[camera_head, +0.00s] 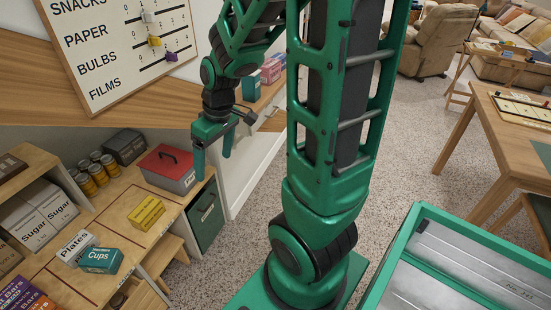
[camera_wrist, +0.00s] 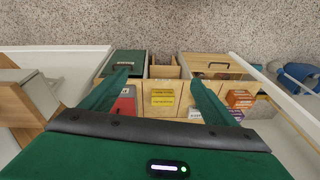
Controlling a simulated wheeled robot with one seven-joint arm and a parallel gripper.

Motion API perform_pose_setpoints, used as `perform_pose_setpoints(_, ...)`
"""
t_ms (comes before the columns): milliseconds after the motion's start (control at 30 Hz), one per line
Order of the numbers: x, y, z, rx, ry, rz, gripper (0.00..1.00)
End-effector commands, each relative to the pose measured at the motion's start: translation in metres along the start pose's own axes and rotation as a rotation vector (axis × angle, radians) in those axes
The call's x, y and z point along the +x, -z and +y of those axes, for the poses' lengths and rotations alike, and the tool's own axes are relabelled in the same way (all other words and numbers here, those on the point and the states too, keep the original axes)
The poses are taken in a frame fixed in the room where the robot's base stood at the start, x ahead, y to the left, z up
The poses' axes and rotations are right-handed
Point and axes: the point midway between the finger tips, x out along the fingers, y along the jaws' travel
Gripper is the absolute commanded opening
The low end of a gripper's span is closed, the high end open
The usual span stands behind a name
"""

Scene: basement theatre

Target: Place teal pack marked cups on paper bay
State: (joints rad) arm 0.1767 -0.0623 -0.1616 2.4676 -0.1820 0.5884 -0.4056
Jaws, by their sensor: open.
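The teal pack marked Cups (camera_head: 101,260) lies on the wooden shelf top, touching or very near a white pack marked Plates (camera_head: 76,247). I cannot make out the teal pack in the wrist view, where my right finger may cover it. The shelf top (camera_head: 121,210) is split into bays by thin dark red lines; no label on it reads paper. My gripper (camera_head: 212,162) is open and empty, pointing down above and beyond the shelf's far end, well away from the teal pack. Its two fingers also show in the wrist view (camera_wrist: 158,77).
A yellow pack (camera_head: 147,213) lies in the neighbouring bay. A grey box with a red lid (camera_head: 166,168), jars (camera_head: 91,179), Sugar packs (camera_head: 38,214) and Bars packs (camera_head: 22,300) surround it. A wall board (camera_head: 115,42) lists Snacks, Paper, Bulbs, Films. A green-rimmed tray (camera_head: 450,270) stands right.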

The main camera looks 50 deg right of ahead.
Motion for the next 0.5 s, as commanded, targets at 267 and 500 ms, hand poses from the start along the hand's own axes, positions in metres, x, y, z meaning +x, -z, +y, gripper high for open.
perform_pose_setpoints(267, -0.073, -0.103, 0.02, 0.422, -0.101, -0.097, 0.81)
perform_pose_setpoints(500, -0.102, -0.164, 0.011, 0.683, -0.128, -0.147, 0.81)
